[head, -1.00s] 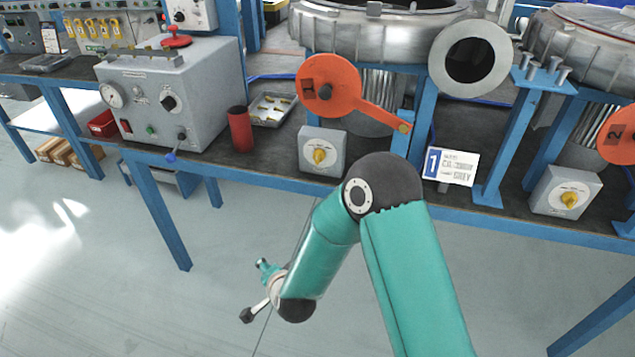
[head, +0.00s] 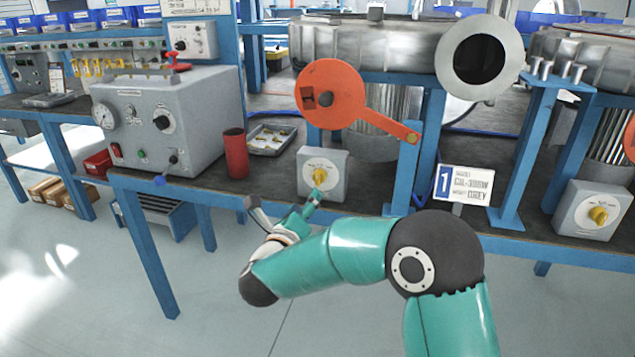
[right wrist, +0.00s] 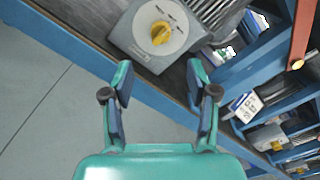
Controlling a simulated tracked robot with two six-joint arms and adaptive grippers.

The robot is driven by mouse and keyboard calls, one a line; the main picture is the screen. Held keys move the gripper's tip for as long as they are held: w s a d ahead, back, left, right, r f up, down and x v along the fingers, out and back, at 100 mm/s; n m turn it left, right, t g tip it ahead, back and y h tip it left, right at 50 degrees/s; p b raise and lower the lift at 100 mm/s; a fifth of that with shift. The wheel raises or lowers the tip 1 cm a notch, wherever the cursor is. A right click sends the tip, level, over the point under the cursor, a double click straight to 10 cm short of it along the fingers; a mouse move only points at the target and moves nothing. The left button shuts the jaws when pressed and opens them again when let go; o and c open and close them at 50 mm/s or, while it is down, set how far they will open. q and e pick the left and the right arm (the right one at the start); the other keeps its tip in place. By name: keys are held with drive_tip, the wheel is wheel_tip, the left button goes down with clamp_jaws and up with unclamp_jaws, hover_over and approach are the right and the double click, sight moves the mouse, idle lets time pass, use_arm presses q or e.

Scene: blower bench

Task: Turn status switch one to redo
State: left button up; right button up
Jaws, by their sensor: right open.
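In the right wrist view the box (right wrist: 130,38) and knob (right wrist: 161,32) lie beyond my fingertips, tilted in the picture. Small dial lettering is too small to read. My right gripper (head: 283,203) is open and empty in front of the box, at the bench edge. In the right wrist view its two fingers (right wrist: 160,80) are spread, apart from the knob. My left gripper is not in view.
An orange lever disc (head: 340,95) hangs above the switch. A red cylinder (head: 236,155) and a metal tray (head: 270,140) stand to its left. The number 1 plate (head: 464,184) and a blue post (head: 408,170) are to its right. A second switch box (head: 575,205) stands further right.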

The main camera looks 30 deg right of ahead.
sight(317, 182)
drive_tip(key=x, duration=1)
drive_tip(key=shift+w+d, duration=0.1)
drive_tip(key=shift+w, duration=0.05)
